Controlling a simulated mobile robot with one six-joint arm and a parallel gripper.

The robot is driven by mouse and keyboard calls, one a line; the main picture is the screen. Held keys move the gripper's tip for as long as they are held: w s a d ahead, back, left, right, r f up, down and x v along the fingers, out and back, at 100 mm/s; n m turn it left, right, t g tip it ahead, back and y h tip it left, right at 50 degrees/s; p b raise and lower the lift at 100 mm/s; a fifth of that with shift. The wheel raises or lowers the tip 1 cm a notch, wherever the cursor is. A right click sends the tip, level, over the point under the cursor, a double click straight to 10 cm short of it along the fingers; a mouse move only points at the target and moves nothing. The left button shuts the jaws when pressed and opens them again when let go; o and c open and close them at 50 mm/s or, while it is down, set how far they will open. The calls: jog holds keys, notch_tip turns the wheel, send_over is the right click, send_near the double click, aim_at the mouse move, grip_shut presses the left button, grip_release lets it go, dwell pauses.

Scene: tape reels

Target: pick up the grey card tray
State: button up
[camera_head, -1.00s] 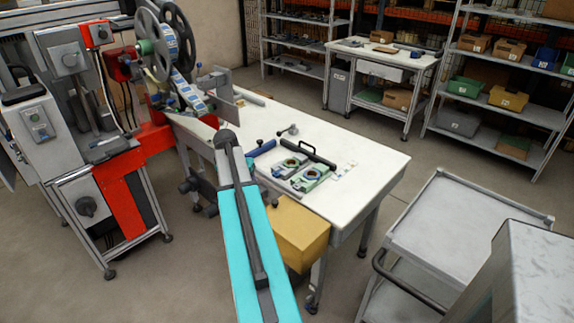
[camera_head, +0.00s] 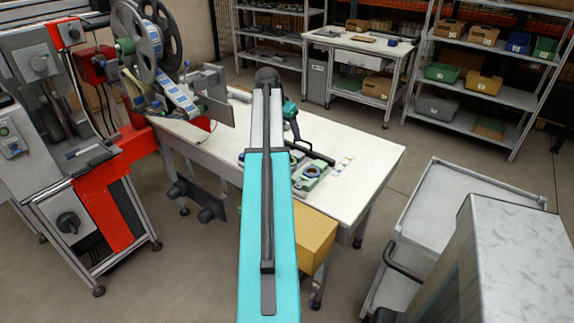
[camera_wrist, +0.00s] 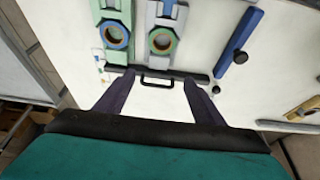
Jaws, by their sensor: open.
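The grey block with a round ring (camera_wrist: 179,22), the likeliest match for the grey card tray, lies on the white table at the top of the wrist view. A similar green block (camera_wrist: 101,15) lies to its left. A dark bar with a black handle (camera_wrist: 157,80) lies nearer to me. My gripper (camera_wrist: 155,97) is open and empty, its dark fingers on either side of the handle in the picture; I cannot tell its height. In the head view my arm hides most of the blocks, and the green block (camera_head: 308,178) shows just right of it.
A blue bar (camera_wrist: 238,40) with a black knob lies right of the grey block. The reel machine (camera_head: 160,60) stands at the left. A yellow box (camera_head: 315,237) hangs at the table's near side. A grey cart (camera_head: 440,200) stands at right.

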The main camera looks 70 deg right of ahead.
jog(key=p, duration=0.1)
send_over(295, 155)
jog(key=a, duration=0.2)
jog(key=shift+w+a+f, duration=0.1)
jog(key=shift+w+f, duration=0.05)
jog(key=shift+f, duration=1.85)
jog(key=shift+w+a+f, duration=0.1)
jog(key=shift+w+f, duration=0.05)
jog(key=shift+f, duration=1.9)
jog(key=shift+d+f, duration=0.1)
jog(key=shift+p+x, duration=0.9)
jog(key=shift+x, duration=1.6)
jog(key=c, duration=1.3)
